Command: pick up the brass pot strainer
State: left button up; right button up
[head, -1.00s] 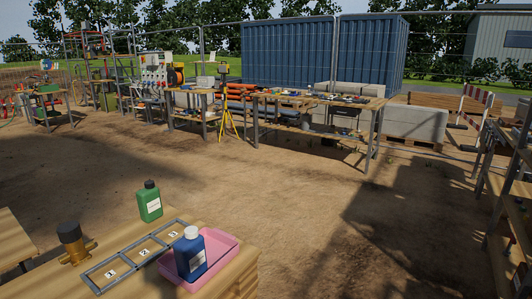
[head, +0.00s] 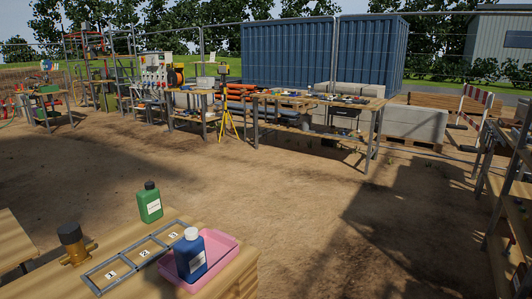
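A brass fitting with a black cylindrical top (head: 73,243), which looks like the brass pot strainer, stands upright on the wooden table (head: 228,284) at the lower left. It is left of a grey frame with numbered compartments 1, 2 and 3 (head: 124,257) and apart from it. Neither of my grippers shows in the head view.
A green bottle (head: 150,204) stands behind the frame. A blue bottle with a white cap (head: 190,255) stands in a pink tray (head: 229,242) at the right. Open dirt ground lies beyond; a far workbench (head: 318,101) and a right-hand shelf (head: 507,205) stand there.

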aim_at(78, 255)
jog(key=u, duration=1.3)
